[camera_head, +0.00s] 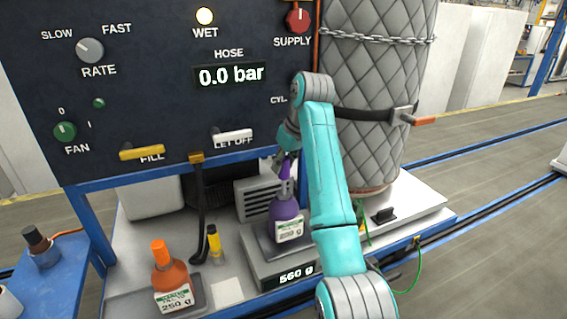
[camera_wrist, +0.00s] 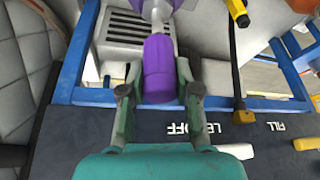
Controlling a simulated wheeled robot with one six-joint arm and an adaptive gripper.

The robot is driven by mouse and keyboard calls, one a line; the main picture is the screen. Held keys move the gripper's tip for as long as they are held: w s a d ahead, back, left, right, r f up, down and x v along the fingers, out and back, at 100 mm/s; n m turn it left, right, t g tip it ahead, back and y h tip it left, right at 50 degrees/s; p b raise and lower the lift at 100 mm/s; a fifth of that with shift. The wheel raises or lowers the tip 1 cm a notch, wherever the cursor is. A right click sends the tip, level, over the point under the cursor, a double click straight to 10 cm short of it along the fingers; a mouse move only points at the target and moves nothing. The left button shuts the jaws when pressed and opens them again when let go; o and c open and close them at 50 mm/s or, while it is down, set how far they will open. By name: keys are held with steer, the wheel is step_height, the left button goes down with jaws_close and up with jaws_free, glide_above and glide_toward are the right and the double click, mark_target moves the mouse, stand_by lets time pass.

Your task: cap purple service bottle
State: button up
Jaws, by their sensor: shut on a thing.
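The purple service bottle (camera_head: 284,222) stands upright on a scale (camera_head: 262,247), with a grey valve neck (camera_head: 287,187) on top. My gripper (camera_head: 284,163) is above the bottle, shut on the purple cap (camera_head: 286,170). In the wrist view the cap (camera_wrist: 158,70) sits between the two fingers of my gripper (camera_wrist: 159,92), its far end against or just in front of the grey valve (camera_wrist: 159,12). I cannot tell whether the cap touches or is seated on the valve. My arm partly covers the right side of the scale.
The scale display (camera_head: 297,275) reads 560 g. An orange bottle (camera_head: 171,278) with an orange top stands at the front left. The control panel (camera_head: 150,110) rises behind, and a strapped, quilted cylinder (camera_head: 370,75) stands close on the right.

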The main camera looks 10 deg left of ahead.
mark_target(286, 172)
steer(key=shift+f, duration=2.65)
stand_by(0.5)
steer(key=o, duration=1)
step_height(286, 172, up, 10)
